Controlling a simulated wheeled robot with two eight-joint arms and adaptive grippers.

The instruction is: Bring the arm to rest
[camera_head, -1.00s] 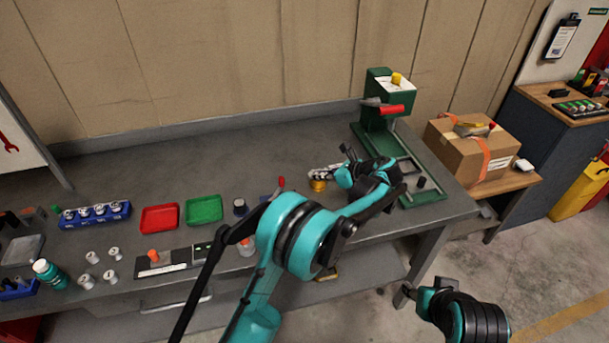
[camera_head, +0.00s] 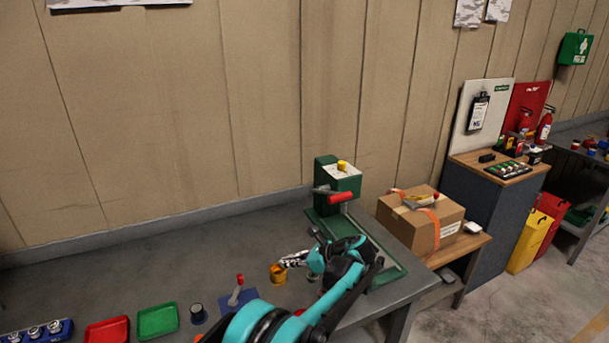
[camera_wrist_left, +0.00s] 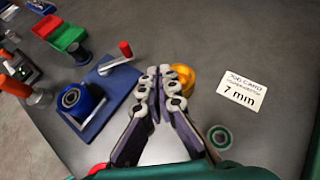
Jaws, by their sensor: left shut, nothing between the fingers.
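My left arm reaches in from the bottom of the head view. Its left gripper (camera_head: 286,262) is above the bench, close beside a small yellow-orange cup-like part (camera_head: 278,274). In the left wrist view the gripper (camera_wrist_left: 158,74) has its two fingers together with nothing between them. The yellow part (camera_wrist_left: 184,76) shows just behind and beside the right finger; I cannot tell whether they touch. My right gripper is not in view.
A green press (camera_head: 337,185) with a red handle stands at the bench's back right. A blue fixture (camera_wrist_left: 118,85) with a red-knobbed lever is left of the fingers. A job card (camera_wrist_left: 242,91) lies right. Red (camera_head: 107,331) and green trays (camera_head: 158,321) are at left. A carton (camera_head: 421,222) stands beyond the bench.

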